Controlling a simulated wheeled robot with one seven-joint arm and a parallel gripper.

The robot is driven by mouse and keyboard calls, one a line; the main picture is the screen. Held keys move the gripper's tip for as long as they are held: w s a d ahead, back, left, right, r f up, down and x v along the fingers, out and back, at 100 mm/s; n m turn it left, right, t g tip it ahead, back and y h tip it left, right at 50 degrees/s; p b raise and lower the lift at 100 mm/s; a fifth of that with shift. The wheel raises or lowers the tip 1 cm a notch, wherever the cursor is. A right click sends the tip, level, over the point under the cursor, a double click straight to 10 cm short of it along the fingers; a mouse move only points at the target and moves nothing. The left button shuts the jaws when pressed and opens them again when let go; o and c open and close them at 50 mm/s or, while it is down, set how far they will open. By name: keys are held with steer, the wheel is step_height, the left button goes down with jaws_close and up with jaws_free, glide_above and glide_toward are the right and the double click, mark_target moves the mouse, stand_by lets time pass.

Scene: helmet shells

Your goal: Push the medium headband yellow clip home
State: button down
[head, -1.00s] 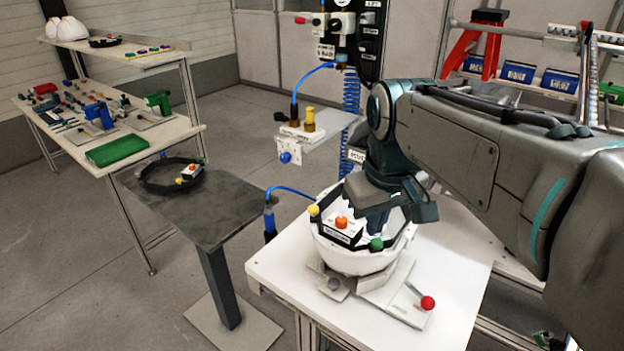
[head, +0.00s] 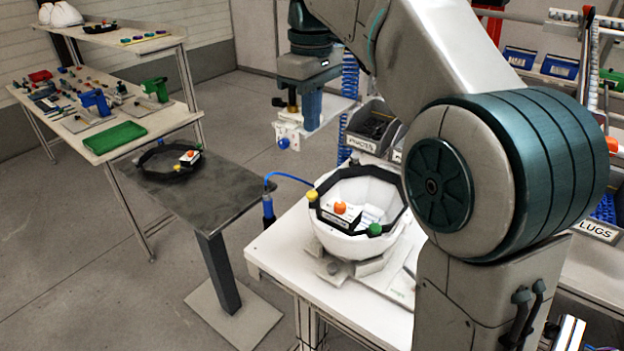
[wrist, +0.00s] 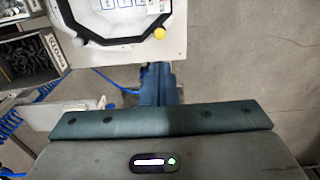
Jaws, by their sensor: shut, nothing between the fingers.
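A white upturned helmet shell (head: 350,240) sits in a fixture on the white table. A black headband (head: 330,217) lies around its rim. It carries a yellow clip (head: 312,196) at the left, an orange knob (head: 340,208) and a green clip (head: 375,230). In the wrist view the yellow clip (wrist: 160,34) shows at the corner of the black headband (wrist: 140,35). I cannot tell whether it is fully seated. My gripper (head: 311,124) is shut and empty, above and behind the shell in the head view. Its blue fingers (wrist: 157,72) show below the clip in the wrist view.
A second black headband (head: 155,172) lies on the grey stand (head: 235,190) at left. Beyond it, a bench holds a green tray (head: 115,137) and tools. A valve fixture (head: 287,132) stands close to my gripper. A bin (head: 372,130) stands behind the shell.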

mark_target(313, 195)
steer(key=shift+f, duration=0.1)
step_height(313, 195, down, 14)
steer(key=shift+r, duration=0.15)
stand_by(0.6)
step_height(313, 195, down, 2)
steer(key=shift+f+b, duration=0.15)
steer(key=shift+b, duration=0.45)
steer(key=shift+s+d+f, duration=0.1)
steer(key=shift+s+f, duration=0.1)
steer(key=shift+r, duration=0.1)
step_height(313, 195, up, 15)
steer(key=p, duration=0.3)
steer(key=shift+w, duration=0.15)
steer(key=shift+r, duration=0.1)
